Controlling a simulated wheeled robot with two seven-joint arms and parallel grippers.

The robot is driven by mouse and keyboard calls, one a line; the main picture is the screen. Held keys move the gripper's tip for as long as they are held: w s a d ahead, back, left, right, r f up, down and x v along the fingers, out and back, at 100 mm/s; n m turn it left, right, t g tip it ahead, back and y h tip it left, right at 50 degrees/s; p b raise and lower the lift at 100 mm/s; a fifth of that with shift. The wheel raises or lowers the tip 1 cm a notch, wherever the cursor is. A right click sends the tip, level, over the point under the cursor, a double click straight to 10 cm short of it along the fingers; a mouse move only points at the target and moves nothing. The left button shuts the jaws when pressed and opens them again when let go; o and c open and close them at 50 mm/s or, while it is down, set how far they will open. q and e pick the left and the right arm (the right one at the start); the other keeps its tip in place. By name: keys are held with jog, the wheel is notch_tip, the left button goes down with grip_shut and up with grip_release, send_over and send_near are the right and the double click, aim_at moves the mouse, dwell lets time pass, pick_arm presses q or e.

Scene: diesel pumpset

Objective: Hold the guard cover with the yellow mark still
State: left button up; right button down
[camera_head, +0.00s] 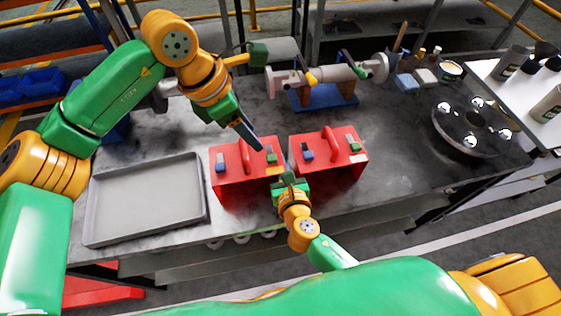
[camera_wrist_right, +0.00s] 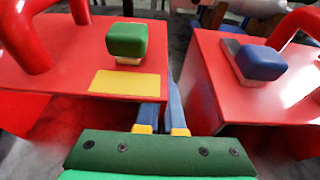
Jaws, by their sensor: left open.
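The guard cover with the yellow mark (camera_head: 233,187) is a red box with a red handle, a blue block and a green block on top. In the right wrist view its yellow mark (camera_wrist_right: 125,82) lies in front of the green block (camera_wrist_right: 127,40). My right gripper (camera_wrist_right: 163,112) is at this cover's near right corner, its narrow-set fingers on either side of the right wall; the left fingertip is hidden under the top. It also shows in the head view (camera_head: 284,180). My left gripper (camera_head: 252,136) is open and empty, above and behind this cover.
A second red guard cover (camera_head: 328,170) stands close on the right, across a narrow gap. A grey tray (camera_head: 97,213) lies at the left of the bench. A pump assembly on a blue base (camera_head: 325,97) is behind; a round metal flange (camera_head: 478,135) is at the right.

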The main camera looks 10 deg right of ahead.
pick_arm(q)
jog(key=shift+d, duration=0.1)
jog(key=c, duration=0.4)
jog(key=s+n, duration=0.1)
jog(key=n, duration=0.1)
jog(key=s+d+n+y, duration=0.1)
jog(key=shift+d+n+t, duration=0.15)
jog(key=shift+n+t, duration=0.15)
jog(key=shift+n, duration=0.1)
grip_shut()
jog(key=s+n+t+y, duration=0.1)
jog(key=n, duration=0.3)
jog(key=s+d+n+t+y, duration=0.1)
jog(key=s+n, duration=0.1)
jog(key=n, duration=0.2)
jog(key=s+d+n+t+y, duration=0.1)
jog(key=n, duration=0.3)
jog(key=shift+s+d+r, duration=0.25)
jog(key=shift+s+r, duration=0.05)
